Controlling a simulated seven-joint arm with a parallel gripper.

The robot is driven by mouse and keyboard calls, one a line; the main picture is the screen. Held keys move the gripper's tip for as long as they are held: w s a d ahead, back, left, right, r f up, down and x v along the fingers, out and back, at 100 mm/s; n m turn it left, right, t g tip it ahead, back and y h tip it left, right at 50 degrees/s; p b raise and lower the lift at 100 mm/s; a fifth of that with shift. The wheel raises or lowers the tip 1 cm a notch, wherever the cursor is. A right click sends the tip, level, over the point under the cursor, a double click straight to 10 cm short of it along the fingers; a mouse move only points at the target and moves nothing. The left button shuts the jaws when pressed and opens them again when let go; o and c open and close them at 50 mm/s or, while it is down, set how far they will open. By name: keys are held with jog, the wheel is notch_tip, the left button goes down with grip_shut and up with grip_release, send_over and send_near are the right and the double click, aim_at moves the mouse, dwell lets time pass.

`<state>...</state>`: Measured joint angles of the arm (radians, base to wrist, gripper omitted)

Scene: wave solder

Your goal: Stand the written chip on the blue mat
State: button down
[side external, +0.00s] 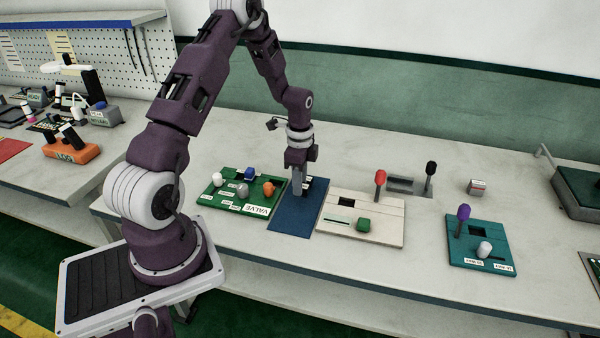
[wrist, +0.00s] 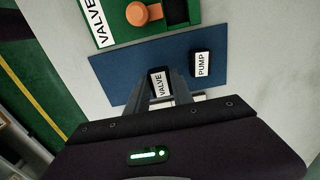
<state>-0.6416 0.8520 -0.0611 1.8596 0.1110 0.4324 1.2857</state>
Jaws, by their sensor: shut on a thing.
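The blue mat (side external: 292,219) lies on the bench between the green board and the cream board. It also shows in the wrist view (wrist: 122,72). My gripper (side external: 297,192) points down over the mat and is shut on a dark chip with a white label reading VALVE (wrist: 159,84). The chip is at the fingertips, low over the mat; I cannot tell whether it touches. A second dark chip, labelled PUMP (wrist: 202,64), is on the mat beside it, apart from my fingers. My fingers hide part of the VALVE chip.
The green board (side external: 232,204) with coloured knobs and a VALVE label is left of the mat. The cream board (side external: 350,226) with a green knob and red lever (side external: 380,178) is right. A teal board (side external: 475,258) with a purple lever stands farther right.

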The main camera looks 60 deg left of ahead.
jog(key=shift+f, duration=0.8)
jog(key=shift+f, duration=0.5)
jog(key=c, duration=1)
grip_release()
jog(key=shift+c, duration=0.2)
notch_tip(320, 180, up, 7)
jog(key=shift+r, duration=0.1)
